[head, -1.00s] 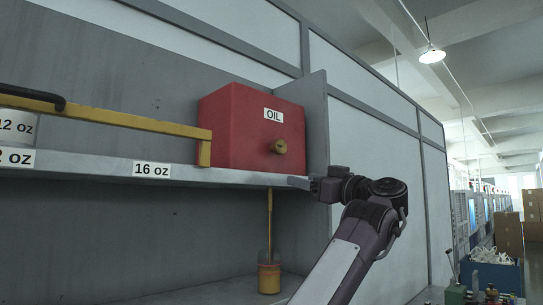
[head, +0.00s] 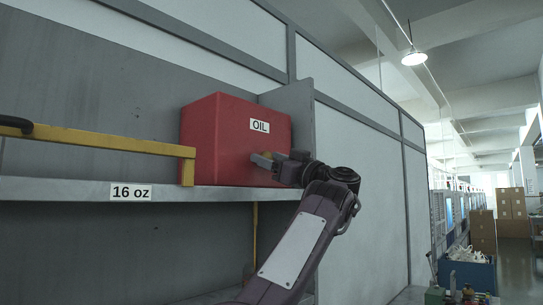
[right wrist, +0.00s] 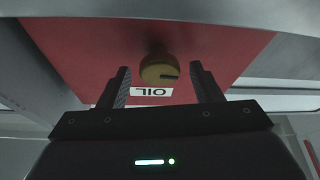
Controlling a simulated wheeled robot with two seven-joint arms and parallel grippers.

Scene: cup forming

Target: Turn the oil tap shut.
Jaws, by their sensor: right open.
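The red oil tank (head: 215,135) with its OIL label stands on the shelf. Its brass-coloured round tap knob (head: 261,159) is on the front face, partly covered by my right gripper (head: 273,160). In the right wrist view the knob (right wrist: 158,72) has a dark mark and sits between the two open fingers of my right gripper (right wrist: 160,67), with visible gaps on both sides. The tank (right wrist: 85,55) fills the background there, its label upside down. A thin yellow-brown stream (head: 255,228) hangs below the shelf; its lower end is hidden behind my right arm. My left gripper is not in view.
The shelf edge (head: 70,191) with a 16 oz label runs below the tank. A yellow bar (head: 110,141) with a black handle (head: 15,124) stands out to the left. A grey upright panel (head: 299,110) is close to the tank's right side.

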